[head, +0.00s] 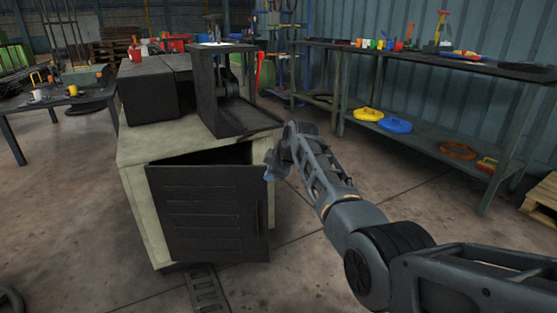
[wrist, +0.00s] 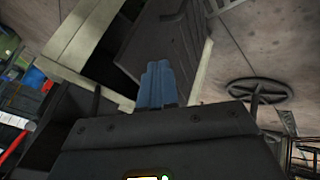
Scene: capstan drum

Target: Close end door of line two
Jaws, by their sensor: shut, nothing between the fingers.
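The end door (head: 205,212) is a dark slatted panel with an upright handle (head: 257,218) near its right edge. It hangs ajar on the front of a cream cabinet (head: 140,200). A dark opening (head: 225,156) shows above and behind it, widest toward the right. My gripper (head: 272,165) is at the door's upper right corner, its blue fingers shut and empty. In the wrist view the fingertips (wrist: 160,70) lie in front of the dark door panel (wrist: 168,42). I cannot tell whether they touch it. The cabinet's cream frame (wrist: 85,35) shows beside them.
A dark open-fronted housing (head: 225,95) and dark boxes (head: 150,90) stand on the cabinet. A long shelf bench (head: 430,60) with yellow and blue discs (head: 396,125) runs along the right wall. A small table (head: 60,97) is at left. Floor in front is mostly clear, with a grate (head: 207,290).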

